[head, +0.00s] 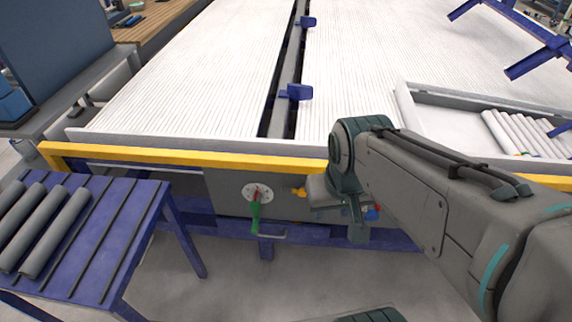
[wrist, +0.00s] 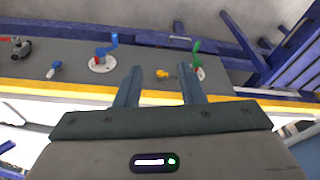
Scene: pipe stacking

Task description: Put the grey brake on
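In the wrist view, a dark grey handle (wrist: 20,47) with a red part sits on the grey panel (wrist: 75,73) at the far left; I take it for the grey brake. In the head view my arm hides that part of the panel. My gripper (wrist: 160,68) is open and empty, its two fingers well apart over the panel. A blue lever (wrist: 107,48) on a white disc is just left of the fingers. A yellow knob (wrist: 162,74) shows between them. A green lever (wrist: 196,52) is just right of them. The green lever also shows in the head view (head: 255,215).
A yellow rail (head: 180,156) runs above the panel along the white roller bed (head: 200,75). A blue table (head: 125,225) with several grey pipes (head: 55,232) stands at the left. A tray (head: 440,97) with several white pipes (head: 515,135) lies at the right. The floor in front is clear.

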